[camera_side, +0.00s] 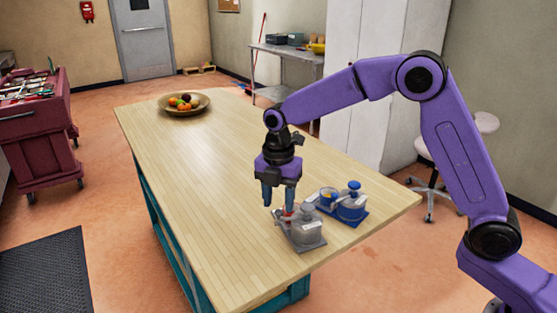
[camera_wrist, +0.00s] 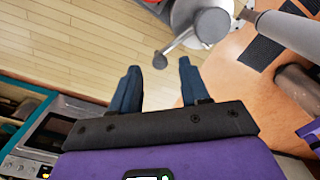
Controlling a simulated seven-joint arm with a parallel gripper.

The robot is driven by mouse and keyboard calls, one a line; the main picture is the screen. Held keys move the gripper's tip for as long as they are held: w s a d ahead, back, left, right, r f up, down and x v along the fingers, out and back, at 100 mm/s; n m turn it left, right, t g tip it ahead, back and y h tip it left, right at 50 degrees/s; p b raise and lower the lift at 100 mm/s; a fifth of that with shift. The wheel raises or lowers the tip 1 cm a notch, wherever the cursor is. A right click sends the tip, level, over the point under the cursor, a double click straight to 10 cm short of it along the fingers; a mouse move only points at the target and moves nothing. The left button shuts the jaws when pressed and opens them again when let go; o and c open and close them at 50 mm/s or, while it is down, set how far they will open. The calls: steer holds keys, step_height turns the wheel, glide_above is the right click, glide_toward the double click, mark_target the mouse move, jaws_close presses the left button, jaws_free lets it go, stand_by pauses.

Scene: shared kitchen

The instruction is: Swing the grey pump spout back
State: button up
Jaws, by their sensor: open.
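The grey pump (camera_side: 307,232) stands upright on a grey base plate near the table's front right corner. In the wrist view its round grey head (camera_wrist: 212,24) is at the top. Its thin spout (camera_wrist: 178,44) points down-left and ends in a small dark tip. My gripper (camera_side: 279,200) points down just left of the pump and is open. In the wrist view its two blue fingers (camera_wrist: 158,72) are apart, and the spout tip shows beyond the gap between them. I cannot tell whether either finger touches the spout. A small red thing (camera_side: 287,212) shows beside the grey pump, partly hidden.
A fruit bowl (camera_side: 184,105) is at the table's far end. The middle of the wooden table (camera_side: 210,190) is clear.

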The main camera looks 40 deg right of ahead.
mark_target(278, 211)
step_height(278, 211, up, 16)
steer(key=shift+f, duration=0.2)
stand_by(0.5)
steer(key=s+d+f+m, duration=0.4)
steer(key=s, duration=0.7)
steer(key=s+d+f+m, duration=0.4)
steer(key=s, duration=0.8)
steer(key=s+d+f+m, duration=0.4)
steer(key=s, duration=0.7)
steer(key=shift+s+d+f, duration=0.2)
steer(key=shift+s+f, duration=0.05)
steer(key=shift+f, duration=0.05)
